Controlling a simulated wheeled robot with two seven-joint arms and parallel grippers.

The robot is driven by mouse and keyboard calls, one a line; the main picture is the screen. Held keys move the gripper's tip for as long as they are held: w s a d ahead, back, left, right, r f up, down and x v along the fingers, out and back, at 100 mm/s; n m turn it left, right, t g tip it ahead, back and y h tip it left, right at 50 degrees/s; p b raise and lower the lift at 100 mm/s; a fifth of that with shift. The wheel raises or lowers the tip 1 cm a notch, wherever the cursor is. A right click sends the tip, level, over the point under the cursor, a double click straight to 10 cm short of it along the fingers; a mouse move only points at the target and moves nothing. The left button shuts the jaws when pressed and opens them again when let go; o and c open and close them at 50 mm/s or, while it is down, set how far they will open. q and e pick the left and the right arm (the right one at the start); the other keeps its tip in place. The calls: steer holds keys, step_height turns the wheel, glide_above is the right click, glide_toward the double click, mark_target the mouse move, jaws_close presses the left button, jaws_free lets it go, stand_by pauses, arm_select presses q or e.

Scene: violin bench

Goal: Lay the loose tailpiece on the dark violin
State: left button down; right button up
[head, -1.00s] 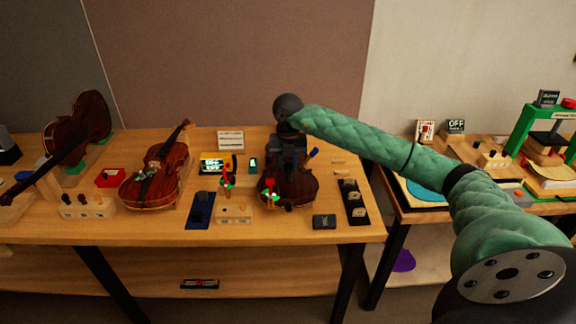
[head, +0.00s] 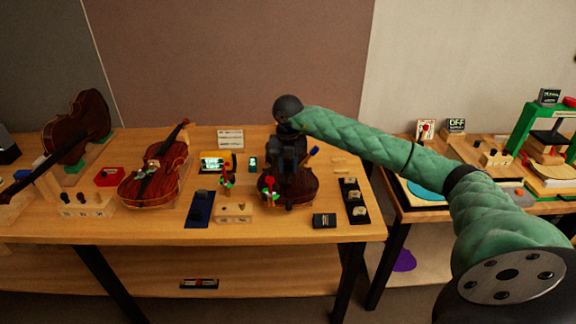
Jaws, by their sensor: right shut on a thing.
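The dark violin (head: 307,188) lies on the bench right of centre in the head view, partly covered by my right gripper. My right gripper (head: 290,188) points down over the violin's body. It is shut on a small dark piece, which I take to be the tailpiece; gripper and violin are both dark, so its outline is hard to make out. I cannot tell whether the piece touches the violin. My left gripper is not in view.
A red-and-green item (head: 268,187) stands at the violin's left edge, and a similar one (head: 227,175) is farther left. A black tray (head: 355,203) and a dark box (head: 324,220) are on the right. A reddish violin (head: 153,178) lies to the left.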

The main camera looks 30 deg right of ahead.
mark_target(288, 169)
steer(key=shift+f+b, duration=1.25)
steer(key=shift+f, duration=0.6)
steer(key=o, duration=1)
steer(key=shift+r, duration=0.2)
steer(key=shift+r, duration=0.3)
step_height(288, 169, up, 6)
steer(key=shift+f+b, duration=0.15)
steer(key=shift+b, duration=1.1)
steer(key=shift+r, duration=0.6)
